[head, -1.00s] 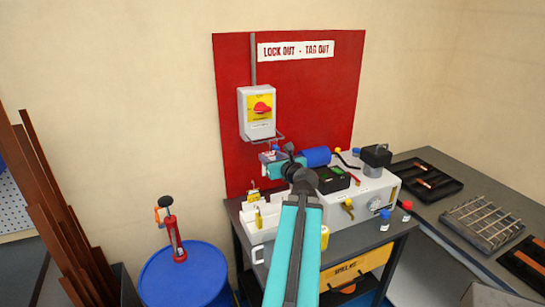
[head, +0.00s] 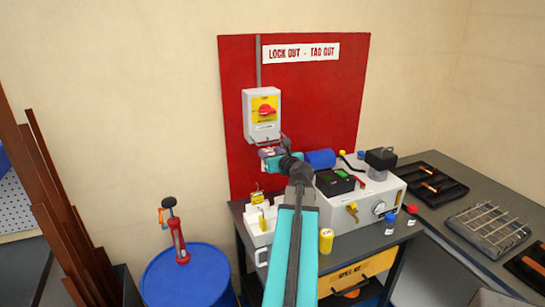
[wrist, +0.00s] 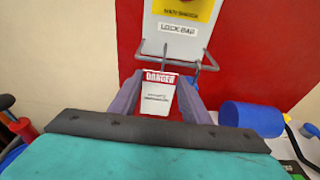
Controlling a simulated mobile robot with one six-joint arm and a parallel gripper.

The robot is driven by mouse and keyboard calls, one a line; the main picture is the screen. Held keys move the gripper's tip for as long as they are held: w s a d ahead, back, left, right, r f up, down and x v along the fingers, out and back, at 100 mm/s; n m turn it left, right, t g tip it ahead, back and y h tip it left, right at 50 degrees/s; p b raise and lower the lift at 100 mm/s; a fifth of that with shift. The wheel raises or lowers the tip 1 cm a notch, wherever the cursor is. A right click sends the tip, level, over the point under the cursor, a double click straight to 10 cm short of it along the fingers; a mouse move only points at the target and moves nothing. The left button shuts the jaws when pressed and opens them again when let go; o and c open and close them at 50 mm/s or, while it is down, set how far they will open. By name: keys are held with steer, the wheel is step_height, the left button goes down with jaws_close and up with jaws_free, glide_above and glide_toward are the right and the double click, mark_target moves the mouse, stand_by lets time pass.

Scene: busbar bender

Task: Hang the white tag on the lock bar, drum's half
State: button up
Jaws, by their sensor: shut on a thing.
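The white tag (wrist: 158,98) with a red DANGER band is held between the two fingers of my gripper (wrist: 158,88) in the wrist view. It hangs upright, its face towards the camera. The grey wire lock bar (wrist: 209,62) sticks out under the white switch box (wrist: 180,40). The tag's top edge is close below the bar, left of its middle, on the side of the blue drum (head: 188,272). I cannot tell whether tag and bar touch. In the head view my gripper (head: 270,155) is just below the switch box (head: 262,105), and the tag is mostly hidden.
The red board (head: 325,100) stands behind the box. A blue cylinder (head: 320,159) is close at the gripper's right. Below are a white holder (head: 262,232) with yellow-topped pieces, a machine with a dial (head: 379,208) and a yellow cup (head: 326,240).

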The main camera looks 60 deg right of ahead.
steer(key=shift+w+d, duration=0.25)
steer(key=shift+f+b, duration=0.35)
steer(key=shift+f, duration=0.35)
steer(key=o, duration=1.1)
steer(key=shift+a, duration=0.1)
